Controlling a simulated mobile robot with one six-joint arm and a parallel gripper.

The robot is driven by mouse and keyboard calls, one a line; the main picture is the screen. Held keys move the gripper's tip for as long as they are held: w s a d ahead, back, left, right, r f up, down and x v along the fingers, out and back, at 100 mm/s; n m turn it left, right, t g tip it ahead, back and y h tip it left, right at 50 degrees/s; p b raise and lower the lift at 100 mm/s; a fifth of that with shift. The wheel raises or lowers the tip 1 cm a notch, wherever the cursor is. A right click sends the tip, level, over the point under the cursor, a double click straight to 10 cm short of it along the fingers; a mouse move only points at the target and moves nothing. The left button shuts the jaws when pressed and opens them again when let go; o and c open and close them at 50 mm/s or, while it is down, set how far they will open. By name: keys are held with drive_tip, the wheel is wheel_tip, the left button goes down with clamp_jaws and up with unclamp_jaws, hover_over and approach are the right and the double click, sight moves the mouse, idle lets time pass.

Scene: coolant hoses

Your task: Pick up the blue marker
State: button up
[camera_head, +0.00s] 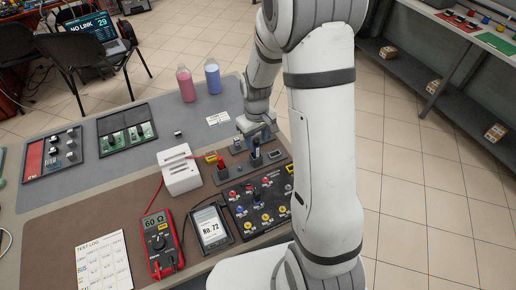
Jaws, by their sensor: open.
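The blue marker (256,148) stands upright in a dark holder on the grey panel of the bench. It is small in view, and its top is close to my gripper. My gripper (257,134) is open, just above and behind the marker in this view. I cannot tell whether the fingers are around the marker or touching it. A red marker (221,164) stands in a similar holder to the left.
A white box (180,170) stands left of the markers. A black panel with coloured sockets (258,203), a tablet (211,228) and a red multimeter (161,243) lie nearer. Pink (186,84) and blue (213,76) bottles stand behind. Grey mat left of my gripper is mostly clear.

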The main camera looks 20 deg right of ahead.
sight(256, 145)
drive_tip(key=shift+f, duration=1.65)
drive_tip(key=shift+c, duration=0.5)
clamp_jaws()
